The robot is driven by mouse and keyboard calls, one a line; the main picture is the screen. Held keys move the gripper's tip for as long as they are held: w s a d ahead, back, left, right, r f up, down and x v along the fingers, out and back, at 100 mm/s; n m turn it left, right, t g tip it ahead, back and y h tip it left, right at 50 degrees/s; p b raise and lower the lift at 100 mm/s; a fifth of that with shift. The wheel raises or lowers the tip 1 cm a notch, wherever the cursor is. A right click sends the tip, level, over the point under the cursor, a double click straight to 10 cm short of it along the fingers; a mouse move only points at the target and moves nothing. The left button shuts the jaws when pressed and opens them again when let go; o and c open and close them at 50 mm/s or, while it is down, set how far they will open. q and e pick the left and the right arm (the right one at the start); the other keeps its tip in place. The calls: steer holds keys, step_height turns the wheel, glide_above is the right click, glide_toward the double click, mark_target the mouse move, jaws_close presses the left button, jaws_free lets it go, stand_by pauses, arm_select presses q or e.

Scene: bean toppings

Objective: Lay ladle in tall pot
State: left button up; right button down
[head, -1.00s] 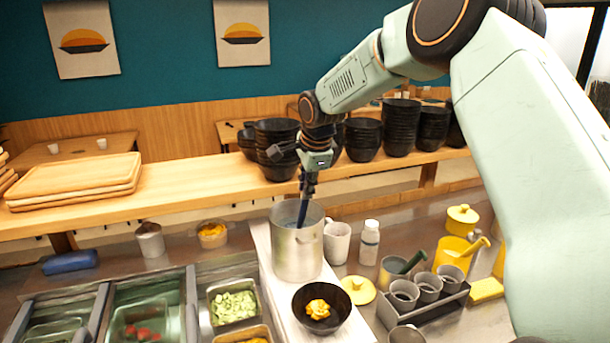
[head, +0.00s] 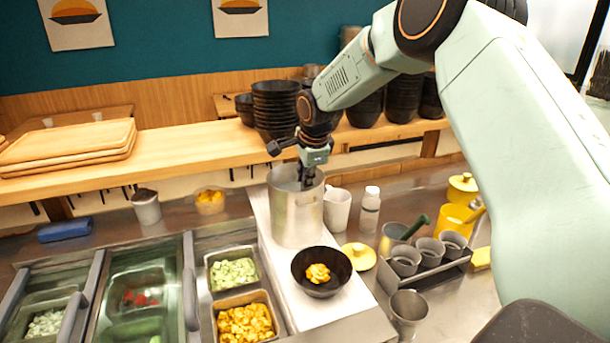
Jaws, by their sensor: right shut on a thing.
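The tall pot (head: 296,222), a silver metal cylinder, stands upright on the white board in the middle. My right gripper (head: 309,182) points down at the pot's mouth, with its fingertips at about rim height. It is shut on the ladle, whose dark handle goes down into the pot. The ladle's lower part and bowl are hidden by the pot wall, so I cannot tell whether it touches the bottom. My left gripper is not in view.
A black bowl (head: 322,271) with yellow topping stands in front of the pot. A white mug (head: 337,208) and a white bottle (head: 370,211) stand close on its right. Topping bins lie to the left. The wooden shelf (head: 190,147) with stacked black bowls runs behind.

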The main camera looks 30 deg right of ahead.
steer(key=shift+s+a, duration=0.1)
steer(key=shift+s, duration=0.1)
steer(key=c, duration=1.4)
jaws_free()
steer(key=shift+s+r, duration=0.1)
steer(key=shift+s, duration=0.05)
steer(key=shift+o, duration=1.1)
steer(key=shift+w, duration=0.2)
steer(key=d+v, duration=0.1)
steer(key=v, duration=1)
steer(key=shift+s+a+r, duration=0.25)
steer(key=shift+a+r, duration=0.15)
steer(key=shift+a, duration=0.1)
